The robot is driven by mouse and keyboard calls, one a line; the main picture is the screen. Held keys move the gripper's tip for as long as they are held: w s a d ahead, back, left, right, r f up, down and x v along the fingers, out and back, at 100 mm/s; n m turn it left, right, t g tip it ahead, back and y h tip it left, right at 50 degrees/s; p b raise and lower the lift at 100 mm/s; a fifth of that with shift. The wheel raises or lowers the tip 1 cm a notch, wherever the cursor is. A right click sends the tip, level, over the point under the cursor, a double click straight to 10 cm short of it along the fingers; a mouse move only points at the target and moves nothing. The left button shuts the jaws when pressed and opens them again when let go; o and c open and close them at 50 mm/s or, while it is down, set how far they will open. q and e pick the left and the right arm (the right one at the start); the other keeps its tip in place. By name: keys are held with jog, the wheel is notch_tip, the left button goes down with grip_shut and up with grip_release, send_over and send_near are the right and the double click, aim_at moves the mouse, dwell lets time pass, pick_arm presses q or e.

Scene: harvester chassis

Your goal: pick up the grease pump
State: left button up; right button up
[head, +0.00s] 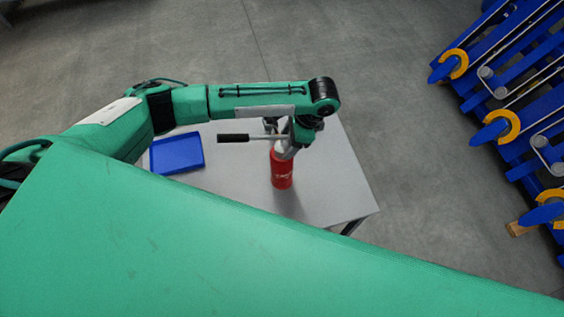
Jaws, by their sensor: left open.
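The grease pump (281,172) stands upright on a grey table. It has a red body, a pale top and a lever with a black handle (233,138) pointing left. My left gripper (284,146) is open and pointed down at the top of the pump. The wrist hides part of the pump's top, and I cannot tell whether the fingers touch it. My right gripper is not in view.
The grey table (325,195) also bears a blue tray (177,153) left of the pump. The table's right part is clear. Blue harvester chassis parts (500,75) with yellow pieces stand at the right. Concrete floor lies between.

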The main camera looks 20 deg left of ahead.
pick_arm(q)
jog(key=shift+p+x, duration=0.3)
jog(key=shift+x, duration=0.9)
grip_shut()
jog(key=shift+r, duration=0.15)
